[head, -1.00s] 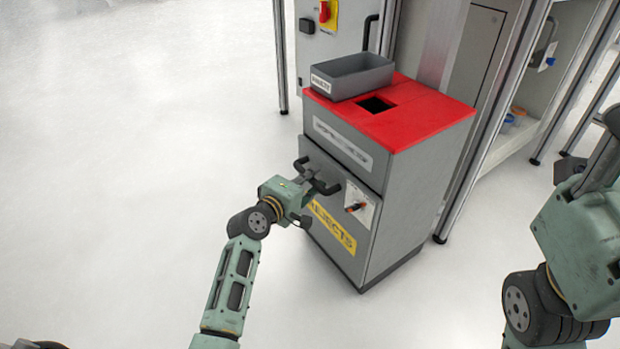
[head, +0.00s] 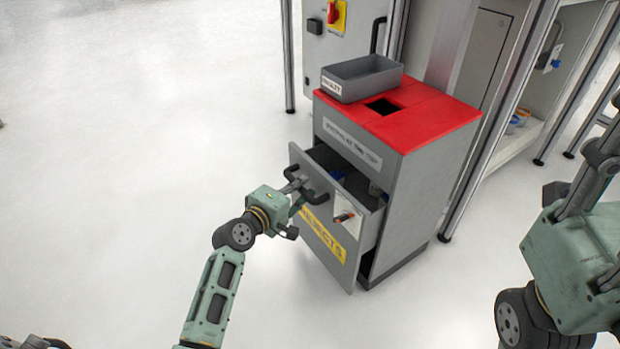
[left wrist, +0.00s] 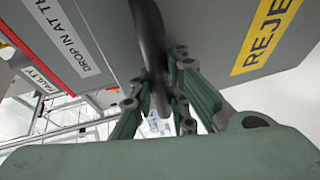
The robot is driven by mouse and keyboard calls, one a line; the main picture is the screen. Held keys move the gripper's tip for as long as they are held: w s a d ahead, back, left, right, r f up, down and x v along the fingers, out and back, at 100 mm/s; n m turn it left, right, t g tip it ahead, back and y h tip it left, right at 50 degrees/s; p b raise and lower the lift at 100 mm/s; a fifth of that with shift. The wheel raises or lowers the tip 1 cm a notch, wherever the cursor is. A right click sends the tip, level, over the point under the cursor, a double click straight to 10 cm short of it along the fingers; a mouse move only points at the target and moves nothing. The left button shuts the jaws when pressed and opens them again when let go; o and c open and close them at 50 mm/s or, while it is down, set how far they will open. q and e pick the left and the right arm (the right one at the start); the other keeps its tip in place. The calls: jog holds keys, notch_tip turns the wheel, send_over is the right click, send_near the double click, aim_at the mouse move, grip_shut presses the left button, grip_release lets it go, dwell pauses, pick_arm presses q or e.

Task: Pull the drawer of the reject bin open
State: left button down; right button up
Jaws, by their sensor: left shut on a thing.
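The reject bin (head: 418,187) is a grey cabinet with a red top that has a square hole. Its drawer (head: 324,243), with a yellow REJECTS label, stands partly out, and a dark interior with a few items shows behind its front. My left gripper (head: 300,187) is shut on the dark drawer handle (head: 318,193). In the left wrist view the fingers (left wrist: 160,95) close around the handle bar (left wrist: 149,40), beside the yellow label (left wrist: 268,35). My right arm shows at the right edge of the head view; its fingertips are not clearly seen.
A grey open tray (head: 362,79) sits on the bin's red top. Behind the bin stands a machine frame with metal posts (head: 486,120) and a red-and-yellow switch (head: 336,14). The white floor (head: 120,180) to the left and in front is clear.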

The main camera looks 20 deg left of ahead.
pick_arm(q)
jog(key=s+a, duration=0.8)
jog(key=s, duration=0.2)
jog(key=shift+s, duration=0.2)
jog(key=c, duration=1.7)
grip_release()
jog(key=v, duration=1.2)
jog(key=shift+f, duration=0.1)
